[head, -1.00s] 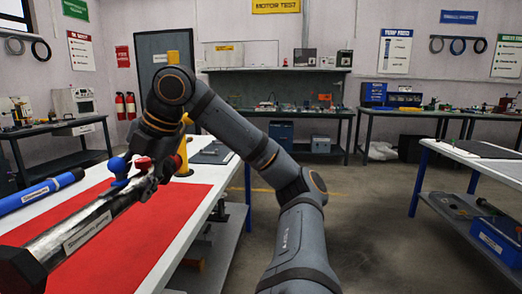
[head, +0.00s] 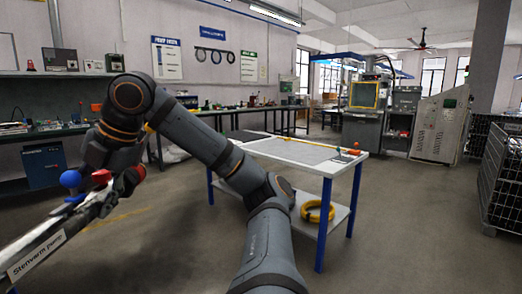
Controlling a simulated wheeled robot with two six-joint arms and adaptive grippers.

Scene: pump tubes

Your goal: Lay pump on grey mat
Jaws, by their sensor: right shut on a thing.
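The pump (head: 38,256) is a long metal tube with a white label and a blue and a red knob near its upper end. It slants across the lower left of the head view, clear of any table, and its near end runs out of the picture. My right gripper (head: 128,182) is shut on the pump near the knobs, its fingers partly hidden. The grey mat (head: 300,151) lies on a white-topped table with blue legs, ahead and right of the pump, apart from it. My left gripper is not in view.
The white table (head: 262,152) has a small orange-topped item (head: 353,152) at its right end and a yellow ring (head: 318,211) on its lower shelf. A wire cage (head: 503,185) stands at far right. The floor between is open.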

